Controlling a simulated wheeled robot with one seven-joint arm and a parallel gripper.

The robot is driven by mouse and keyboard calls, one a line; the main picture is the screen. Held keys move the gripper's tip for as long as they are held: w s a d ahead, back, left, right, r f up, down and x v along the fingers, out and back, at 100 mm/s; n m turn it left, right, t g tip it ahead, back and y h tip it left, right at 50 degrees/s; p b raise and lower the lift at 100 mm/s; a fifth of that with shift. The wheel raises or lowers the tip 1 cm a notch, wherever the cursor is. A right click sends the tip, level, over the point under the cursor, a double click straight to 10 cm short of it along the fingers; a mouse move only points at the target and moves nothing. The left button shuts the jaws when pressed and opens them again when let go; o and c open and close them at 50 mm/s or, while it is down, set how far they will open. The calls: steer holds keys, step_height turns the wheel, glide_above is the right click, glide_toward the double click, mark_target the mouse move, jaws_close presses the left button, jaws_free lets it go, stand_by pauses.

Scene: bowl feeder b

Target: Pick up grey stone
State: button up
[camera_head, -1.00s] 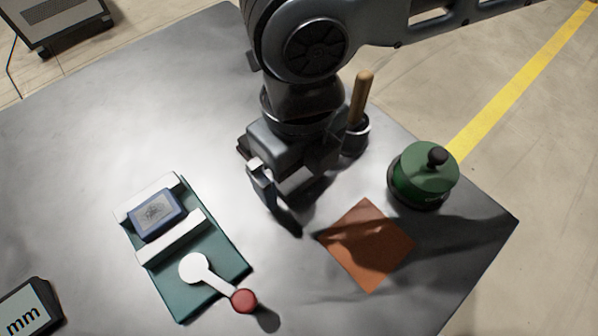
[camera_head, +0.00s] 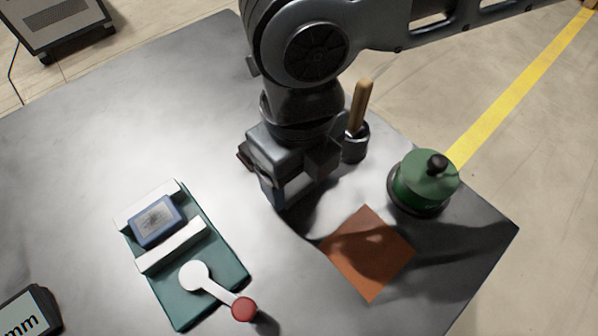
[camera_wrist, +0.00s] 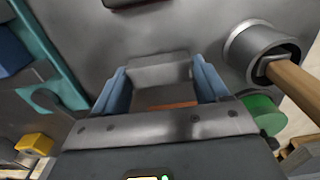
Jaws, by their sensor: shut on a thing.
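My gripper (camera_head: 284,192) is over the middle of the metal table, left of the orange-brown square. In the wrist view its two bluish fingers (camera_wrist: 162,88) stand on either side of a grey block, the grey stone (camera_wrist: 160,70), and are shut on it. My gripper and arm hide most of the stone in the head view. I cannot tell whether it touches the table.
An orange-brown square (camera_head: 370,252) lies right of my gripper. A green lidded pot (camera_head: 424,184) and a dark cup (camera_head: 354,146) with a wooden handle (camera_head: 361,104) stand nearby. A green fixture (camera_head: 226,262) with a red-knobbed lever is at left.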

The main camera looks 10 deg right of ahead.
mark_target(298, 180)
steer(key=shift+r, duration=0.45)
step_height(298, 180, up, 3)
steer(key=shift+f+p, duration=0.1)
steer(key=shift+p, duration=0.2)
steer(key=s+d+r, duration=0.5)
steer(key=d+r, duration=0.2)
steer(key=d, duration=0.3)
steer(key=shift+s+p, duration=0.3)
steer(key=shift+p, duration=0.1)
steer(key=shift+d, duration=0.1)
